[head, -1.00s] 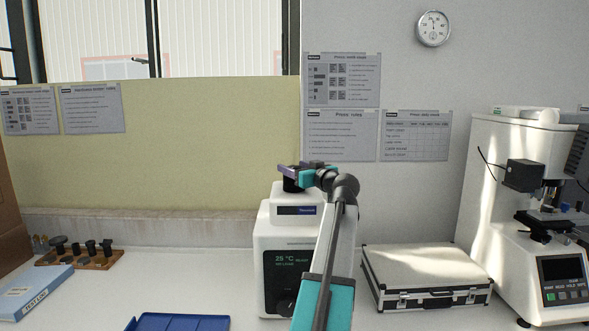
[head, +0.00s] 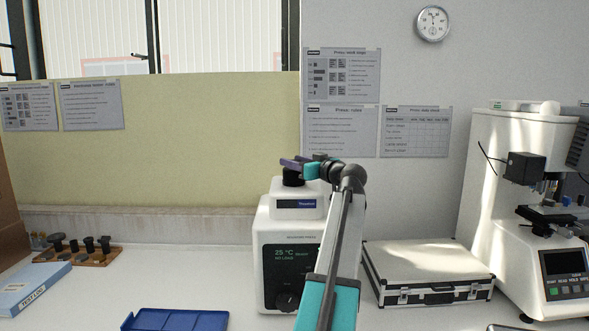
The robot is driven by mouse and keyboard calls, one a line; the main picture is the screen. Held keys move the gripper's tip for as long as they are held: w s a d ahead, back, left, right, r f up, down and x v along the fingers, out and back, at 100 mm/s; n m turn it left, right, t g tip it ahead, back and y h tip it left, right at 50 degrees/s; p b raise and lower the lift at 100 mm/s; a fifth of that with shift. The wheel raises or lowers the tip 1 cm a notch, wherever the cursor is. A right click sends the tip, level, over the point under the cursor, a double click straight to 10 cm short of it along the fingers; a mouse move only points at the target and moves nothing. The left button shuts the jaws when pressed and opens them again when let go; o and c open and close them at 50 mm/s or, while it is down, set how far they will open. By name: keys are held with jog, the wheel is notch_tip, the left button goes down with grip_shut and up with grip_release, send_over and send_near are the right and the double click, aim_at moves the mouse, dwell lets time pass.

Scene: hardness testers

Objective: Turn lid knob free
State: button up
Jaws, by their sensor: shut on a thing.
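The white press (head: 275,225) stands on the bench at the middle, with a small dark display showing 25 °C on its front. Its black lid knob (head: 292,178) sits on top of the white lid block (head: 296,208). My gripper (head: 291,165) is at the top of the knob, its purple-grey fingers shut on it. The fingers cover the knob's upper part, and my arm hides the right side of the press. I cannot tell from this view how far the knob is turned.
A silver case (head: 428,266) lies right of the press, with a white hardness tester (head: 500,180) beyond it. A blue tray (head: 178,320) is at the front. A wooden rack (head: 85,252) of dark-topped pieces and a blue box (head: 33,289) are at left.

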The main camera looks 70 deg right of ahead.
jog(key=shift+d+n+t+y+b, duration=0.25)
jog(key=shift+n+t+y+b, duration=0.75)
jog(key=shift+y+b, duration=0.85)
jog(key=shift+s+a+r+n+y+b, duration=0.1)
jog(key=shift+a+n+y+b, duration=0.05)
jog(key=shift+n+y+b, duration=0.4)
jog(key=o, duration=1.1)
jog(key=shift+c, duration=0.2)
jog(key=v, duration=1.3)
jog(key=shift+s+a+b, duration=0.2)
jog(key=shift+s+b, duration=0.1)
jog(key=shift+s, duration=0.1)
